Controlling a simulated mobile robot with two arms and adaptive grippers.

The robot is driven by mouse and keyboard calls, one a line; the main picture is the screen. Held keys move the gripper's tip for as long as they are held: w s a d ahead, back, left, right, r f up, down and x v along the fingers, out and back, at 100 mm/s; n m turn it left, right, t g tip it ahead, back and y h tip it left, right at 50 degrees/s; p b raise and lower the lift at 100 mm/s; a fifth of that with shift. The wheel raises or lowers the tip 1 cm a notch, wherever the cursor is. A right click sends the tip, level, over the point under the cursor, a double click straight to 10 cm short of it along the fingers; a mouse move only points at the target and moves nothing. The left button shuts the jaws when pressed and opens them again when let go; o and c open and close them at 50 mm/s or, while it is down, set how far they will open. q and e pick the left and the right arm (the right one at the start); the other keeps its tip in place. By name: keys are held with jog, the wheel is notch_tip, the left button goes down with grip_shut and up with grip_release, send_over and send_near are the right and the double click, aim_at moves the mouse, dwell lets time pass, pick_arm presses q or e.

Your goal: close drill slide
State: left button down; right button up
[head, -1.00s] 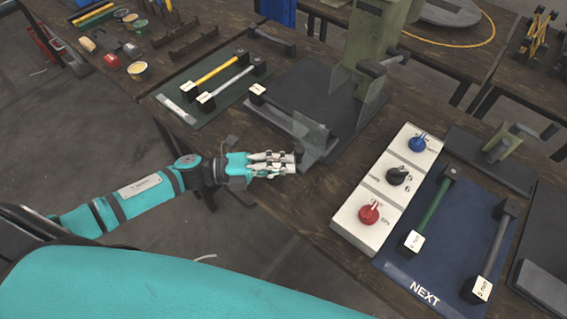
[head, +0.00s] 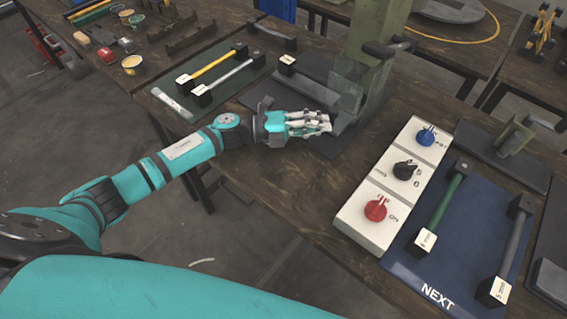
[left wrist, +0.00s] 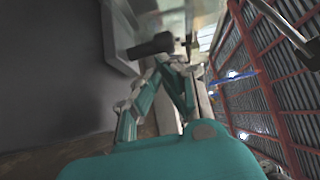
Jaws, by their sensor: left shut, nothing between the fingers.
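The drill press has a green column (head: 372,40) on a dark base. Its slide carries a dark bar with a white label (head: 305,80), beside clear guard plates (head: 346,92) that stand close to the column's foot. My left gripper (head: 327,123) is shut and empty at the near side of the slide, by the lower edge of the guard. Whether it touches the slide I cannot tell. In the left wrist view its fingers (left wrist: 165,85) reach toward a dark cylindrical handle (left wrist: 150,46) by a grey plate. My right gripper is not in view.
A white control box (head: 385,190) with blue, black and red knobs stands right of the press. A green mat (head: 170,112) with yellow and silver bars lies to the left.

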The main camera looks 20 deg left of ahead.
pick_arm(q)
jog(key=shift+w+d+b, duration=0.2)
jog(key=shift+w+d, duration=0.05)
jog(key=shift+w, duration=0.35)
jog(key=shift+w+d+b, duration=0.15)
jog(key=shift+w+d, duration=0.05)
jog(key=shift+w, duration=0.4)
